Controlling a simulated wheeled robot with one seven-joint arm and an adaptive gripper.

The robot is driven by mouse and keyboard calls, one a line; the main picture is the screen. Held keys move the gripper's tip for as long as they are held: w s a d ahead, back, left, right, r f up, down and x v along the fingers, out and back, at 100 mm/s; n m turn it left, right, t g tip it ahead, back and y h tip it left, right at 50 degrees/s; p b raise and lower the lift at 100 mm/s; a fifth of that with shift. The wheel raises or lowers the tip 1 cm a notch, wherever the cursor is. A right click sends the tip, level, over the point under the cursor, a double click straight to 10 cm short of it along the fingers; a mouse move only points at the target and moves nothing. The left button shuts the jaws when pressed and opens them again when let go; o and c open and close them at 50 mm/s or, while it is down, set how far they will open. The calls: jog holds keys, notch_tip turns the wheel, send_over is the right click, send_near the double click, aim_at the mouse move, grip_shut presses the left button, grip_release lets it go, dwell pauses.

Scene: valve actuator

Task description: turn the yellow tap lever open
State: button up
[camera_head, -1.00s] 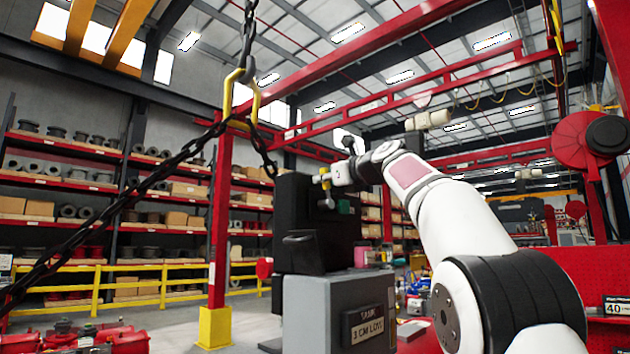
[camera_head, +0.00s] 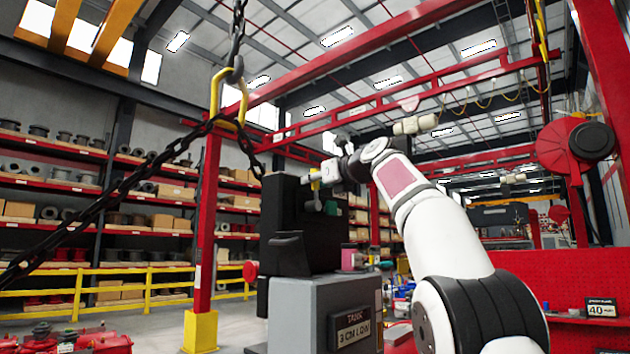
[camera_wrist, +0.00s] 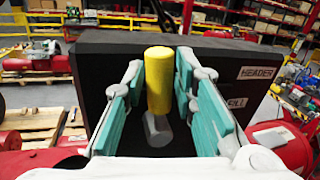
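The yellow tap lever (camera_wrist: 158,80) stands upright in the wrist view, above a grey hub (camera_wrist: 157,129) in front of a black block (camera_wrist: 122,45). My gripper (camera_wrist: 160,70) has its teal fingers on either side of the lever. In the head view the lever (camera_head: 315,182) shows small beside my gripper (camera_head: 326,174), at the upper right of the black block (camera_head: 290,205).
The block stands on a grey tank (camera_head: 300,302) with a sign reading "3 CM LOW". Labels "HEADER" and "FILL" (camera_wrist: 236,103) are on the block's right. A chain (camera_head: 115,195) hangs at the left. A red bench (camera_head: 560,340) and a reel (camera_head: 572,145) are at the right.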

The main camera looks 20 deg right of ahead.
jog(key=shift+o, duration=0.2)
jog(key=shift+s, duration=0.1)
jog(key=v, duration=1.2)
dwell(0.5)
